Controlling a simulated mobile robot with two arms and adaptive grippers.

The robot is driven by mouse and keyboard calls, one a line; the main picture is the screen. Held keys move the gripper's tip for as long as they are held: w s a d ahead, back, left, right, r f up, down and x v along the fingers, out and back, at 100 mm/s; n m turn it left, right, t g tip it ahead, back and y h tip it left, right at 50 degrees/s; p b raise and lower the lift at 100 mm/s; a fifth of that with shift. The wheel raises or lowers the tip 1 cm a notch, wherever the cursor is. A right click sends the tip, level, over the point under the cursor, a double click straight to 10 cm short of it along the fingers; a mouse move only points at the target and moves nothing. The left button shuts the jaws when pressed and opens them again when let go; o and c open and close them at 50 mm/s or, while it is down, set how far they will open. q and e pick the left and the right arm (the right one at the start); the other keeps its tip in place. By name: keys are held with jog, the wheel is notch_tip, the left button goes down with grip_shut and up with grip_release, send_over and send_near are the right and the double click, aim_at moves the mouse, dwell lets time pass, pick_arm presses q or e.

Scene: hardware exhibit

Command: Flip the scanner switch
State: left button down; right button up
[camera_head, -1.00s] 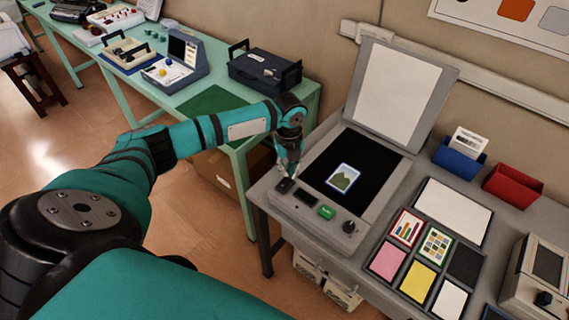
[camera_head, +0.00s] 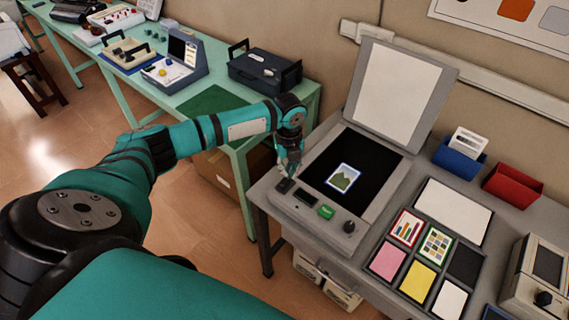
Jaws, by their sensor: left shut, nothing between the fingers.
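The scanner (camera_head: 330,234) stands on the grey table with its lid (camera_head: 398,92) raised. A picture card (camera_head: 343,178) lies on its black glass. Its front panel has a small black switch (camera_head: 284,187) at the left end, then a dark display (camera_head: 305,198), a green button (camera_head: 326,211) and a dark knob (camera_head: 349,226). My left gripper (camera_head: 287,174) points down, shut and empty, right at or just above the switch. I cannot tell whether it touches it. The switch's position is too small to read. My right gripper is not in view.
To the right lie several cards, including a pink one (camera_head: 387,261), with a blue holder (camera_head: 458,160) and a red bin (camera_head: 513,186) behind. A green bench (camera_head: 215,101) with a dark case (camera_head: 264,72) stands to the left, across a narrow gap.

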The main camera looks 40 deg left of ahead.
aim_at(289, 179)
pick_arm(q)
jog(key=shift+f, duration=0.4)
jog(key=shift+f+b, duration=0.6)
jog(key=shift+f, duration=0.2)
dwell(0.5)
notch_tip(289, 179, up, 7)
jog(key=p, duration=0.7)
jog(key=shift+d, duration=0.1)
dwell(0.4)
